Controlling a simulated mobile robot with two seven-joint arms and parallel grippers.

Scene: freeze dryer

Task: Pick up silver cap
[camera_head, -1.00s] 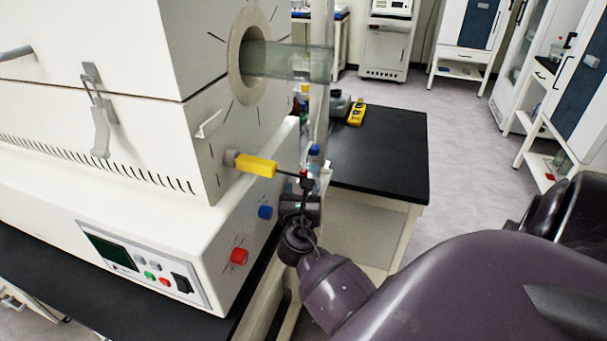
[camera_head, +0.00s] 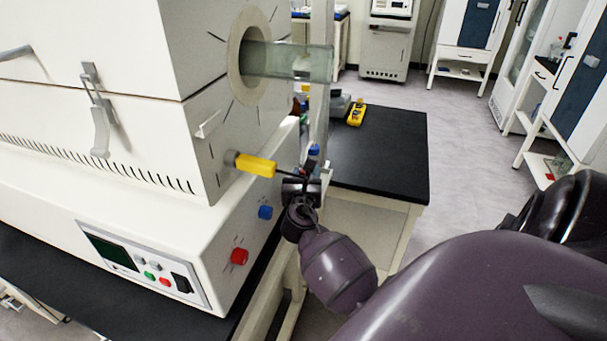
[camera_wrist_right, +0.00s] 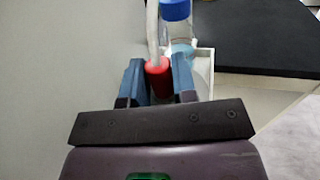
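I cannot make out a silver cap for certain in either view. My right gripper (camera_head: 308,168) is beside the white machine, near the end of the yellow handle (camera_head: 256,165); its fingers are small and partly hidden there. In the right wrist view its two blue fingers (camera_wrist_right: 158,68) stand apart, one on each side of a red cylindrical piece (camera_wrist_right: 158,76) at the lower end of a pale tube (camera_wrist_right: 152,30). I cannot tell whether the fingers touch the red piece. My left gripper is out of view.
A blue-capped clear bottle (camera_wrist_right: 176,10) stands just beyond the fingers. The white machine (camera_head: 215,235) fills the left, with a glass tube (camera_head: 290,60) sticking out of it. A black-topped bench (camera_head: 385,150) with a yellow device (camera_head: 356,115) lies behind; its near part is clear.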

